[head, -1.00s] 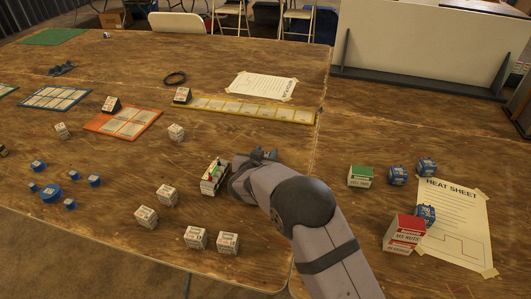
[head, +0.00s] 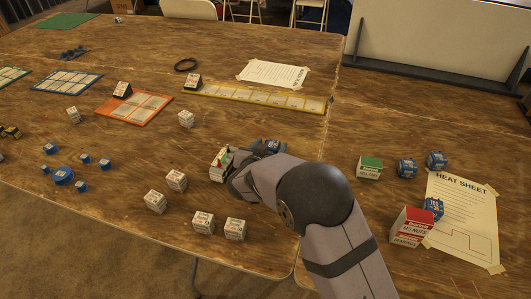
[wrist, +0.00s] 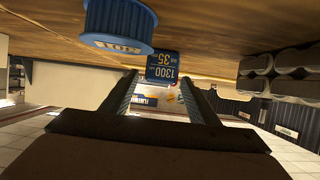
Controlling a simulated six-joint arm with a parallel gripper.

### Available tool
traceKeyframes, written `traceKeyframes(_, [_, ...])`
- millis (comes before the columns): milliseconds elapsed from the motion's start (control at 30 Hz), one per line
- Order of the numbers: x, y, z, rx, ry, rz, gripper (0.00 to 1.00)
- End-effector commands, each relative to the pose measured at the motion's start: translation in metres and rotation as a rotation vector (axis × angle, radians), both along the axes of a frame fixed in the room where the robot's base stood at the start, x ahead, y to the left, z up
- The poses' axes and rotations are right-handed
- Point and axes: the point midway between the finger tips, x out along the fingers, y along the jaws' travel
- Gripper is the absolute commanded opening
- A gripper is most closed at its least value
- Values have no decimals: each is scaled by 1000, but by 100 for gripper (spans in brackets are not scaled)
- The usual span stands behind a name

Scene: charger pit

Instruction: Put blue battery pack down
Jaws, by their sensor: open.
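The blue battery pack (wrist: 162,66), with white numbers on its label, sits at the wooden table surface between the tips of my gripper (wrist: 158,88) in the wrist view. The fingers are spread and open on either side of it; I cannot tell whether they touch it. In the head view a small blue piece (head: 271,145) shows just behind my gripper (head: 258,155), which is mostly hidden by my own arm. That view does not show the pack's base.
A white box with red and green on top (head: 221,160) stands close left of my gripper. White boxes (head: 176,180) and blue round parts (head: 63,176) lie to the left. Other blue packs (head: 406,168) and a red-topped box (head: 411,226) stand right, near the heat sheet (head: 465,245).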

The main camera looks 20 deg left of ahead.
Motion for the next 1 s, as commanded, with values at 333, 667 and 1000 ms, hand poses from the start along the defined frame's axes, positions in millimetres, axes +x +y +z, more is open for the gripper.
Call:
traceKeyframes(333, [-47, 1, 20, 1, 0, 1, 55])
traceKeyframes(667, [-57, 0, 23, 1, 0, 0, 55])
traceKeyframes(1000, [-56, -1, 24, 1, 2, 1, 55])
